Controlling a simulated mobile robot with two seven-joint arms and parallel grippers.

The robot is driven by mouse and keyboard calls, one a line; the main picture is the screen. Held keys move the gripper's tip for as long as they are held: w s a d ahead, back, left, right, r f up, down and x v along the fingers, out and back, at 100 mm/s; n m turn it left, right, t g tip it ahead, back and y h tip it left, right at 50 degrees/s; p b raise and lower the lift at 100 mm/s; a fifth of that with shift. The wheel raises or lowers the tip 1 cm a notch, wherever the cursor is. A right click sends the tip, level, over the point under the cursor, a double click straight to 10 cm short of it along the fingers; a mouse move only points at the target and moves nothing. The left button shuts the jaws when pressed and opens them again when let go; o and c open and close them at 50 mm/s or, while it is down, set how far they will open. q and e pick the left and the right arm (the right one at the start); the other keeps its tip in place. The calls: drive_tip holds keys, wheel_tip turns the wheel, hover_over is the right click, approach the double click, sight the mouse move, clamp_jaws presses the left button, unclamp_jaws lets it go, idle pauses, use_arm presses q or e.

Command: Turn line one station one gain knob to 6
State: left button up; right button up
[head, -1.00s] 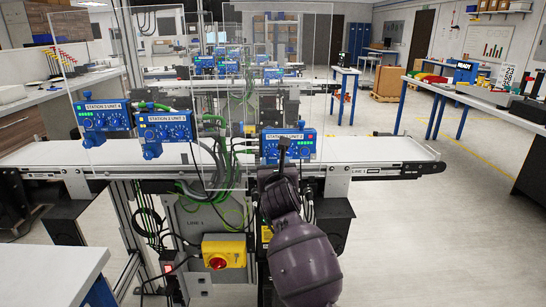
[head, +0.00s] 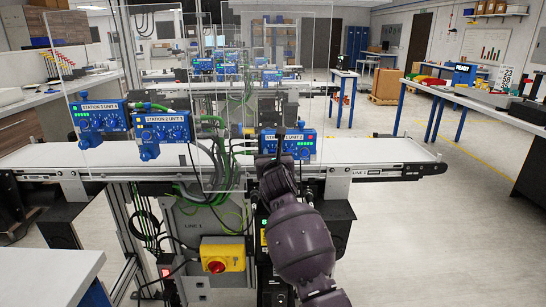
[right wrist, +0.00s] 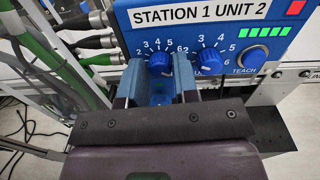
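A blue control unit labelled STATION 1 UNIT 2 (right wrist: 200,20) fills the top of the right wrist view. It also shows in the head view (head: 302,146), right of centre above the belt. On its face are a left blue knob (right wrist: 159,63) and a right blue knob (right wrist: 210,61), with numbered scales. I cannot read which is the gain knob. My right gripper (right wrist: 160,72) has its fingers either side of the left knob; whether they press on it is unclear. In the head view my right gripper (head: 276,158) covers part of the unit. My left gripper is not in view.
Two more blue units (head: 100,120) (head: 163,131) stand to the left, behind clear panels. A white belt (head: 380,150) runs across behind my right arm. A yellow box with a red switch (head: 223,254) sits below. Green and black cables (right wrist: 55,60) hang left of the unit.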

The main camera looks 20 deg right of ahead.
clamp_jaws()
drive_tip(key=n+p, duration=0.2)
drive_tip(key=p, duration=0.1)
drive_tip(key=shift+r, duration=0.4)
drive_tip(key=shift+n+p, duration=0.5)
drive_tip(key=shift+p, duration=0.3)
use_arm(q)
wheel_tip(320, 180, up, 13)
drive_tip(key=p, duration=1)
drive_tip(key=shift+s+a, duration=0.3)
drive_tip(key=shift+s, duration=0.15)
use_arm(e)
drive_tip(key=n, duration=0.5)
drive_tip(key=f+n, duration=0.1)
drive_tip(key=n, duration=0.2)
drive_tip(key=shift+a+n, duration=0.1)
drive_tip(key=shift+n, duration=0.2)
